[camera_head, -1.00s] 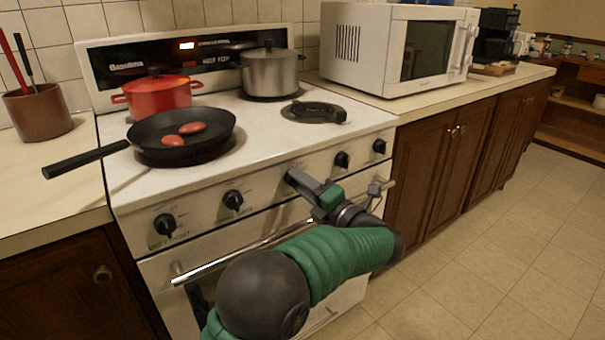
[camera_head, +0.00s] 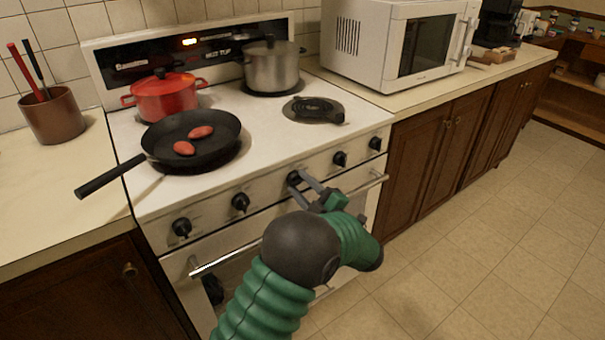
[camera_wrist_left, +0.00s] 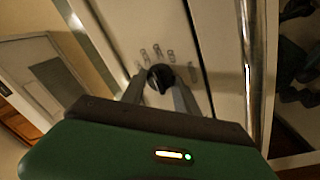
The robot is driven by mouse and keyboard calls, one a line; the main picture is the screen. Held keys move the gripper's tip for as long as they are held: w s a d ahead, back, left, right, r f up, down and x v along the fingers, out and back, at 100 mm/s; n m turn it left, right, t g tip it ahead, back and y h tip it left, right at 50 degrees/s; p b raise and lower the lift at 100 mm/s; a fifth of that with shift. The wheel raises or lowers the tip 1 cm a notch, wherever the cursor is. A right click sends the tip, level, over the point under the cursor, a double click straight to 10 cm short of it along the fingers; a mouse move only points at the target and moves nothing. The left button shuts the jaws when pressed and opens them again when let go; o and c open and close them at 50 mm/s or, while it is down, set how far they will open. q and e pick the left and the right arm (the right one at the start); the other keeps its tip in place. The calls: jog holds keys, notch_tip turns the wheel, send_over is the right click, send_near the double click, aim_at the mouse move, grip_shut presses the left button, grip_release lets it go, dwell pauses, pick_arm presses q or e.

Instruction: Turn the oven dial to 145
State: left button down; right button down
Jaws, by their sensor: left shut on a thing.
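The oven dial (camera_head: 293,178) is a round black knob in the middle of the white stove's front panel. In the left wrist view the dial (camera_wrist_left: 159,77) shows between my fingers, with curved printed numbers on the panel above it, too blurred to read. My left gripper (camera_head: 302,181) reaches it from the front and is shut on it, one finger on each side (camera_wrist_left: 160,88). The dial's exact setting cannot be made out. My right gripper is in neither view.
Other black knobs sit left (camera_head: 240,203) and right (camera_head: 340,158) of the held dial. The oven handle bar (camera_head: 228,263) runs below. On the stovetop are a frying pan (camera_head: 165,158), a red pot (camera_head: 165,100) and a steel pot (camera_head: 271,72). Floor at right is clear.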

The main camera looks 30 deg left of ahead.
pick_arm(q)
jog(key=m+p, duration=0.8)
jog(key=p, duration=0.1)
jog(key=shift+r+m+t+h, duration=0.25)
jog(key=shift+m+t+h, duration=0.05)
jog(key=shift+m+t, duration=0.1)
jog(key=shift+a+f+m+p, duration=0.1)
jog(key=shift+m+p, duration=1.25)
jog(key=shift+m, duration=0.05)
jog(key=c, duration=1.2)
grip_release()
jog(key=shift+o, duration=1.4)
jog(key=shift+f, duration=0.15)
jog(key=p+v, duration=0.1)
jog(key=v, duration=1.5)
jog(key=shift+s+d, duration=0.3)
